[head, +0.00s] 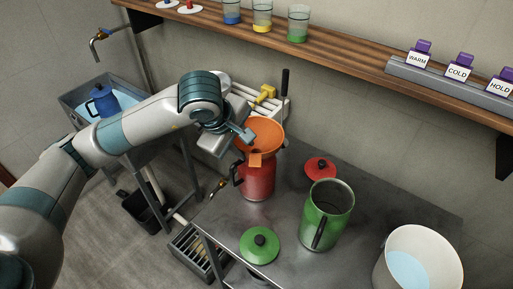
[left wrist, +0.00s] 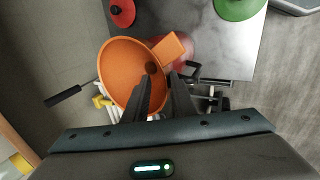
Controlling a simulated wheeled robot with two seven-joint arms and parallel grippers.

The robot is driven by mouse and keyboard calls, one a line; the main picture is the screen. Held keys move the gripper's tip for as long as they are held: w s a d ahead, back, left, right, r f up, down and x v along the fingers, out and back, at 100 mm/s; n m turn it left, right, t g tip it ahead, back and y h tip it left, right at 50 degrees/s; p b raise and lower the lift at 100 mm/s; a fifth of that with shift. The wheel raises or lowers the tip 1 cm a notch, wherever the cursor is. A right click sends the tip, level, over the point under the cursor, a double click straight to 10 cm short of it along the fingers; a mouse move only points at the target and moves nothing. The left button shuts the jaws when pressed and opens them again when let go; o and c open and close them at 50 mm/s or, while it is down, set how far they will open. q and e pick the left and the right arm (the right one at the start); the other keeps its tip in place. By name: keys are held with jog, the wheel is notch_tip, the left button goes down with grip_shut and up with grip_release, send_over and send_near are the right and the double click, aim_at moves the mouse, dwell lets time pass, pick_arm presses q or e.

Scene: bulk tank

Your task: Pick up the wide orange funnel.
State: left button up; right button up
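The wide orange funnel (head: 264,131) sits at the mouth of a red jug (head: 258,182) on the metal table, with its square tab facing front. In the left wrist view the funnel (left wrist: 122,66) shows its open bowl and dark hole. My left gripper (head: 246,136) is at the funnel's left side, close to its rim. In the left wrist view the gripper's fingers (left wrist: 163,84) are apart, one overlapping the bowl and the other just outside the rim. I cannot tell if either finger touches it. My right gripper is in neither view.
A green jug (head: 327,215), a green lid (head: 260,246), a red lid (head: 320,168) and a white bucket (head: 420,262) stand on the table (head: 290,262). A white rack (head: 262,100) is behind the funnel. A wooden shelf (head: 345,48) runs above.

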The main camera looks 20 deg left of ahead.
pick_arm(q)
grip_shut()
dwell(1.4)
